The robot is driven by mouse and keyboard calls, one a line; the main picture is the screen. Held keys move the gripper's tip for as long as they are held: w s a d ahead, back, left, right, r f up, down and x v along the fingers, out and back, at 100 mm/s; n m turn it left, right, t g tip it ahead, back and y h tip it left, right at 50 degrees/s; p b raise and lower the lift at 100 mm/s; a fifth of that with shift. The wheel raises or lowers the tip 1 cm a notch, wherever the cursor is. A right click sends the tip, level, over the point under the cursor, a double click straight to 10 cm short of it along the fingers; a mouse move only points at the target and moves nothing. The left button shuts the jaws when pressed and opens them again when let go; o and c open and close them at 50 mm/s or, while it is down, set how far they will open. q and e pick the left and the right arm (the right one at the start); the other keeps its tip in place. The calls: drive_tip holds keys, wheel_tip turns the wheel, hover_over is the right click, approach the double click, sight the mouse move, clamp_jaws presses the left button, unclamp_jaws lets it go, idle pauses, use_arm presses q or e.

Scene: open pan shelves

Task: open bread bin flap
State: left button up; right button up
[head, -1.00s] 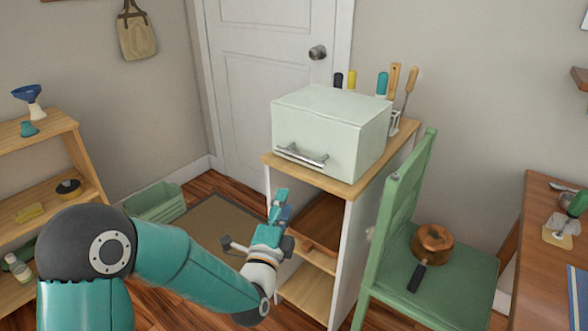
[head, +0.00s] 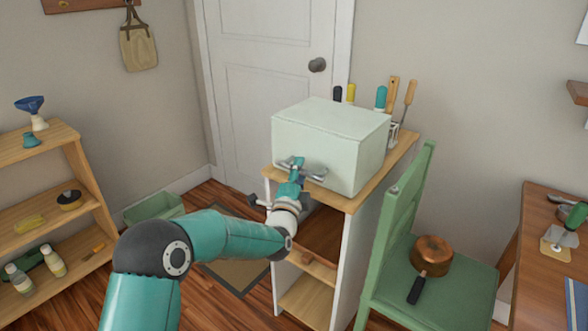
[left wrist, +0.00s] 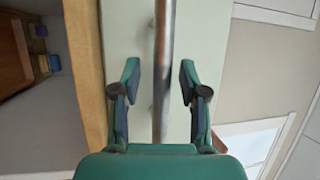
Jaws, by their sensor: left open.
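The pale green bread bin (head: 330,135) stands on top of a wood-topped shelf unit, its front flap shut. A silver bar handle (head: 315,172) runs across the lower front of the flap. My left gripper (head: 297,164) is at the handle in the head view and hides part of it. In the left wrist view, the handle (left wrist: 163,70) runs lengthwise between the two open fingers of the gripper (left wrist: 160,82), with a gap on each side. The flap (left wrist: 128,35) fills the area behind it. My right gripper is not in view.
A green chair (head: 400,215) with a copper pan (head: 433,250) on its seat stands close on the right of the shelf unit (head: 350,240). Utensils (head: 393,95) stand behind the bin. A wooden shelf (head: 75,190) is at the left.

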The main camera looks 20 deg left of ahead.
use_arm(q)
drive_tip(key=shift+w, duration=0.35)
clamp_jaws()
